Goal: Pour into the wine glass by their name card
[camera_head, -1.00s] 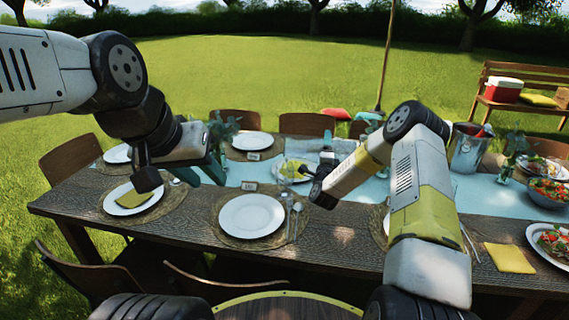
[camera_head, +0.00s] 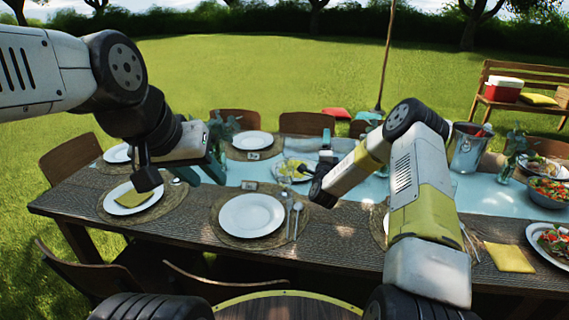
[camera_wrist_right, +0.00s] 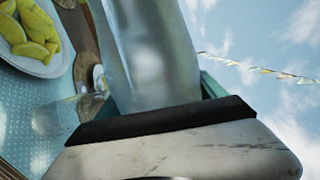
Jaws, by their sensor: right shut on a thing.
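My right gripper (camera_wrist_right: 165,110) is shut on a pale, see-through vessel (camera_wrist_right: 150,50), seen close up in the right wrist view. Its mouth and contents are out of view. In the head view, my right arm partly hides this gripper (camera_head: 325,165), which is above the blue runner near a plate of lemons (camera_head: 291,168). A clear glass shape (camera_wrist_right: 90,105) shows beside the vessel in the wrist view; I cannot tell if it is a wine glass. Small name cards stand behind the front middle plate (camera_head: 249,185) and far plate (camera_head: 254,156). My left gripper (camera_head: 208,168) hangs above the table's left part; its finger gap is unclear.
Place settings include a front middle plate (camera_head: 251,215) and a left plate with a yellow napkin (camera_head: 134,197). An ice bucket (camera_head: 467,150), leafy vase (camera_head: 510,155) and salad bowl (camera_head: 549,191) stand at right. Chairs surround the table.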

